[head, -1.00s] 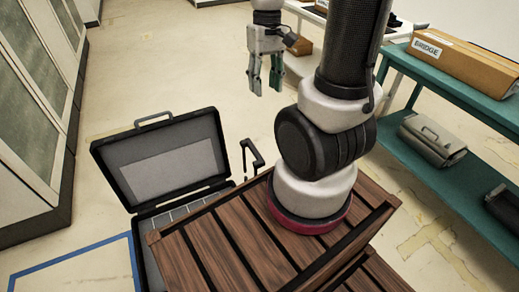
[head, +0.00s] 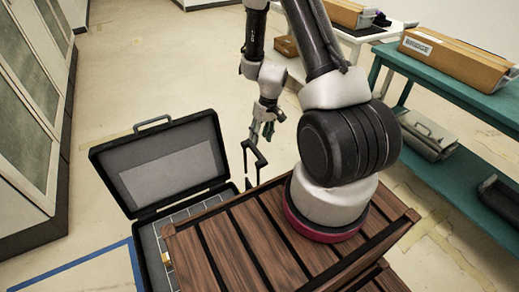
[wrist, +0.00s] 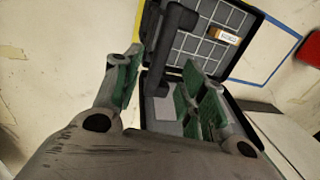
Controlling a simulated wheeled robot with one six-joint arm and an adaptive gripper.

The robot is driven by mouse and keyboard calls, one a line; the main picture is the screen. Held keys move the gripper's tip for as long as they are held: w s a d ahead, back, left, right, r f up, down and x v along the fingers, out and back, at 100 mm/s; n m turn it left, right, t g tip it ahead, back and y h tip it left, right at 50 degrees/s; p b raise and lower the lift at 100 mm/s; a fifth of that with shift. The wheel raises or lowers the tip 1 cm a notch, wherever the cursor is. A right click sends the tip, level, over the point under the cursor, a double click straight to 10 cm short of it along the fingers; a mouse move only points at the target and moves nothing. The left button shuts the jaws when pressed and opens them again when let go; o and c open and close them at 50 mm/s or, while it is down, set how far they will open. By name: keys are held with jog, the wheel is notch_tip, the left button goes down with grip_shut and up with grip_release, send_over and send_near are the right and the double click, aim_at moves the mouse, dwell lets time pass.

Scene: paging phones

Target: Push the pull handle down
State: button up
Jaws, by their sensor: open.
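The black pull handle (head: 254,158) stands raised beside the open case, near the wooden crate's far edge. In the wrist view a dark bar that looks like the handle (wrist: 177,20) runs down between my green-padded fingers. My gripper (head: 262,132) is low, just above and behind the handle's top in the head view. In the wrist view my gripper (wrist: 165,88) is open, its fingers on either side of the bar. I cannot tell whether they touch it. The handle's lower part is partly hidden by the crate.
The open case (head: 160,133) has its lid upright and a gridded tray with a small orange-and-white box (wrist: 222,35). The slatted wooden crate (head: 235,235) is close in front. A teal shelf (head: 465,110) stands at right, cabinets (head: 32,110) at left. Floor beyond the case is clear.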

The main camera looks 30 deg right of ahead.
aim_at(257, 150)
jog(key=f, duration=0.2)
jog(key=a+f, duration=0.1)
jog(key=f, duration=0.3)
jog(key=shift+a+f, duration=0.25)
jog(key=shift+f, duration=0.15)
grip_shut()
